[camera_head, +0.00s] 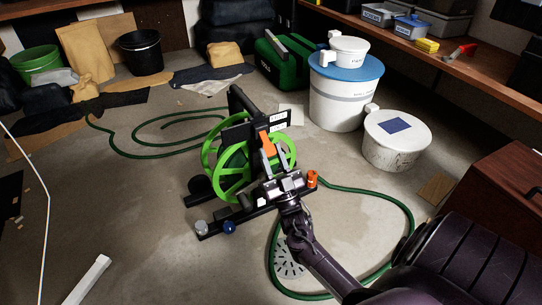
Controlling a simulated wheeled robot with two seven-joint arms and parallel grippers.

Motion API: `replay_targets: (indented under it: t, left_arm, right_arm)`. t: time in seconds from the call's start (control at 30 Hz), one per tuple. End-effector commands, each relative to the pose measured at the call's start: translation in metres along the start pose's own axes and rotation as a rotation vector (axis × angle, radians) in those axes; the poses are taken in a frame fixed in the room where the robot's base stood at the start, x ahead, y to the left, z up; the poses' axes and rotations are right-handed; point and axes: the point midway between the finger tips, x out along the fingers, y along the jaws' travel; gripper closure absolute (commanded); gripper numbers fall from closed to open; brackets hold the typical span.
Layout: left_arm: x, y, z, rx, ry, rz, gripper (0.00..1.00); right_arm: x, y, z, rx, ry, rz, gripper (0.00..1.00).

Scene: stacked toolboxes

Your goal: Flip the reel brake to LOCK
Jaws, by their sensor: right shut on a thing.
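A hose reel with a bright green wheel (233,172) and a black frame stands upright on the concrete floor near the middle of the view. An orange brake lever (266,142) is on the side of the reel nearest me. Small white label plates (278,120) sit just above and right of it; their lettering is too small to read. My right gripper (268,155) reaches in from the lower right, with its fingers shut on the orange lever. The gripper hides the lever's lower part and some of the wheel. My left gripper is not in view.
Green hose (411,225) loops over the floor around my right arm, past a drain grate (287,262). An orange fitting (312,178) stands beside the gripper. White buckets (395,145) and a green case (285,62) stand behind.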

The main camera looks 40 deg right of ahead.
Motion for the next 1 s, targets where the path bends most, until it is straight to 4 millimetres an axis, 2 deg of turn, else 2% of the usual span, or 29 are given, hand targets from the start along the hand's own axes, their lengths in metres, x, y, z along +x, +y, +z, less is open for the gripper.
replay_targets:
  t: [0.17, 0.2, 0.33, 0.67, 0.77, 1.0]
  left_arm:
    - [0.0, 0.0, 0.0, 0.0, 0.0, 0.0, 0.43]
    - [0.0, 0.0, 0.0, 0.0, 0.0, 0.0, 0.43]
    - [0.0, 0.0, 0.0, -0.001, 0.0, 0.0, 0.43]
    - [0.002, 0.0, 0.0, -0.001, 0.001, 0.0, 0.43]
    - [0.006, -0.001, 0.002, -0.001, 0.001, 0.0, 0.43]
    - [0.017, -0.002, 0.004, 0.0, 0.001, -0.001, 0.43]
  right_arm:
    - [0.001, 0.0, 0.0, 0.001, 0.0, 0.001, 1.0]
    - [0.001, 0.0, 0.0, 0.001, 0.0, 0.001, 0.64]
    - [0.001, 0.0, 0.0, 0.001, 0.0, 0.001, 0.47]
    - [-0.003, 0.0, 0.0, 0.001, -0.001, 0.0, 0.47]
    - [-0.014, 0.0, 0.0, 0.001, -0.004, 0.002, 0.47]
    - [-0.055, 0.0, -0.001, 0.002, -0.004, 0.003, 0.47]
